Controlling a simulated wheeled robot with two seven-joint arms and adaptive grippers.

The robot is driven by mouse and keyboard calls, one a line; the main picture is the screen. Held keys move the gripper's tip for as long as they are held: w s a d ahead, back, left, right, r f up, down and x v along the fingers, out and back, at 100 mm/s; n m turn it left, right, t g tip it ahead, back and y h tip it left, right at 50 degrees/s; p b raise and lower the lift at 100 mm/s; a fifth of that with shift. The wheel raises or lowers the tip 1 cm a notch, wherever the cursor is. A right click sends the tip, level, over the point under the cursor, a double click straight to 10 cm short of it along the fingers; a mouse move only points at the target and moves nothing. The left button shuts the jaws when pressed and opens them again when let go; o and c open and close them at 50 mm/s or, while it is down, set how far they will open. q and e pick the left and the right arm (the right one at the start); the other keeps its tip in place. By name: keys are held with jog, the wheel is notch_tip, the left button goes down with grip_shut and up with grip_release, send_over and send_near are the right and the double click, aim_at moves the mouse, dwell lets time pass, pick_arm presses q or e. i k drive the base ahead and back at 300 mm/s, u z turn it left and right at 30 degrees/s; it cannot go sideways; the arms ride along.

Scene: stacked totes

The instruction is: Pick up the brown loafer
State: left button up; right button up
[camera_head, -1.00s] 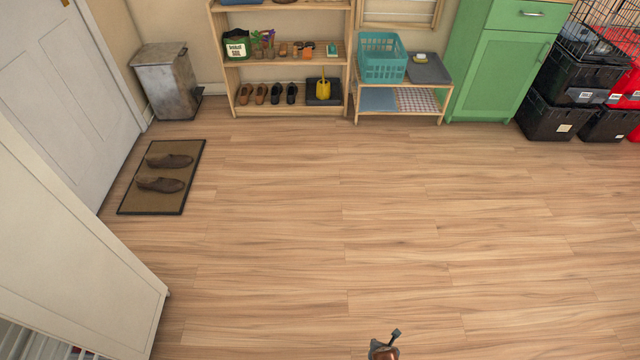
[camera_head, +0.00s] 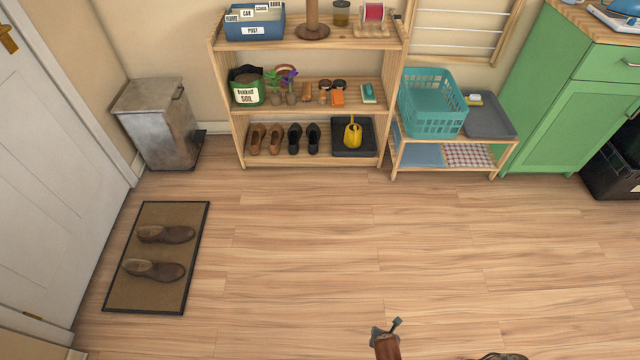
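Two brown shoes, an upper one (camera_head: 166,234) and a lower one (camera_head: 153,270), lie on the doormat (camera_head: 194,268) by the white door at left. A pair of smaller brown loafers (camera_head: 257,139) (camera_head: 277,138) stands on the bottom board of the wooden shelf (camera_head: 315,164), left of a pair of black shoes (camera_head: 304,139). A brown and grey piece (camera_head: 385,338) with a short dark lever rises from the bottom edge. I cannot tell what it belongs to. I make out no gripper fingers.
A grey metal bin (camera_head: 156,122) stands left of the shelf. A low bench (camera_head: 402,158) with a teal basket (camera_head: 433,103) and a green cabinet (camera_head: 560,115) stand to its right. A dark shape (camera_head: 502,356) is cut off at the bottom edge. The middle floor is clear.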

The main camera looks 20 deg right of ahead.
aim_at(165, 272)
jog(key=i, duration=2.9)
jog(key=u, duration=3.55)
